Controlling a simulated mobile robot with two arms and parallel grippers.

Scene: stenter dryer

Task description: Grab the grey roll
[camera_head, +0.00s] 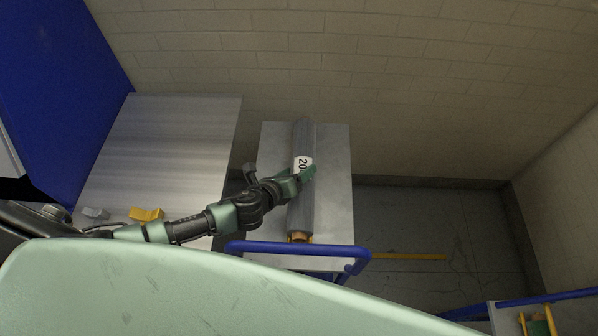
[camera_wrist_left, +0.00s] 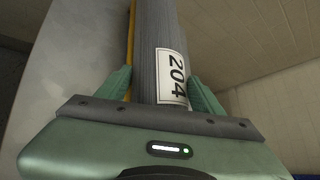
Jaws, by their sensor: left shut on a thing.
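The grey roll (camera_head: 302,215) lies lengthwise on the grey top of a cart (camera_head: 335,205) with a blue handle. It has a white label reading 204 and an orange core end at the near side. My left gripper (camera_head: 302,177) is at the roll's middle, beside the label. In the left wrist view the roll (camera_wrist_left: 153,40) passes between the two green fingers of my left gripper (camera_wrist_left: 160,88), which is shut on it. The label partly shows there. My right gripper is not in view.
A metal table (camera_head: 165,150) stands to the left, with a yellow object (camera_head: 146,214) and a grey object (camera_head: 95,213) on it. A brick wall (camera_head: 400,90) is behind the cart. The blue handle (camera_head: 300,248) crosses the cart's near edge. Floor shows at right.

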